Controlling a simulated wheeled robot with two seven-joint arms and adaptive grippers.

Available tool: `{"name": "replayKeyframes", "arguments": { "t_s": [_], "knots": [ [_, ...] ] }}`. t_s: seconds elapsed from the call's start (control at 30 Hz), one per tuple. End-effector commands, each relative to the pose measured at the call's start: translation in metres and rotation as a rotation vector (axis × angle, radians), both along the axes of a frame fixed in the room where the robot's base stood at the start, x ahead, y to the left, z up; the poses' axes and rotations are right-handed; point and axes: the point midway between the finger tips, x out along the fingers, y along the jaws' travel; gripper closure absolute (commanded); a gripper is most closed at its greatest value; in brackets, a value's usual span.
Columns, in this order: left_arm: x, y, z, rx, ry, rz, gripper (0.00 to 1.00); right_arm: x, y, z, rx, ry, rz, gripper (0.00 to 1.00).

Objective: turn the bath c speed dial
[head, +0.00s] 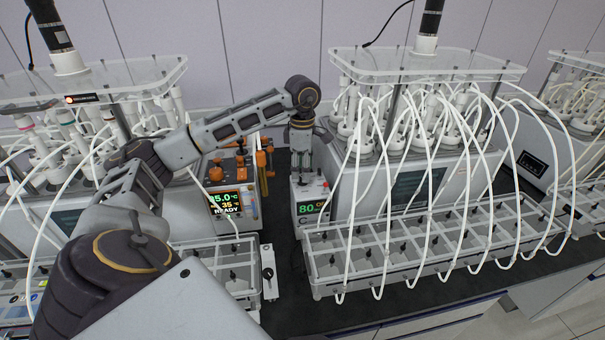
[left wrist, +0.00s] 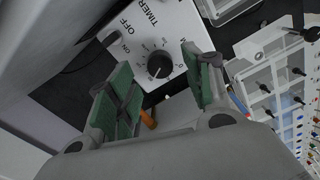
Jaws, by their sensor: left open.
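The bath C control unit (head: 311,208) shows a green "80" display and a letter C in the head view. My left gripper (head: 301,168) points down just above and behind its top; its fingertips are small there. In the left wrist view my left gripper (left wrist: 162,92) is open and empty, its green-padded fingers apart. A black dial (left wrist: 160,65) on a white plate marked TIMER, OFF and ON shows beyond and between the fingers, apart from them. I cannot tell whether this is the speed dial; no speed label is readable. My right gripper is not in view.
A long clear tube rack (head: 420,250) with looping white tubes stands right of the unit. A small white box (head: 268,275) with a black knob stands at front left. An orange-fitted unit (head: 233,200) reading READY is further left. Dark bench shows between them.

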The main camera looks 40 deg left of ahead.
Motion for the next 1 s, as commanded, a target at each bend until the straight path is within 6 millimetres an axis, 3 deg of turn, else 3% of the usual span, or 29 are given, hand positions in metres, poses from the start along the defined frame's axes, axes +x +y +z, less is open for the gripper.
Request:
{"name": "replayKeyframes", "arguments": {
  "t_s": [0.57,1.0],
  "knots": [
    [0.001,0.000,0.070,-0.001,-0.004,0.000,0.49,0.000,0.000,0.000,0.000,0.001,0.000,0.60],
    [0.001,0.000,0.087,0.000,-0.002,0.001,0.49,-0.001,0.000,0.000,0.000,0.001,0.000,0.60]
  ]
}}
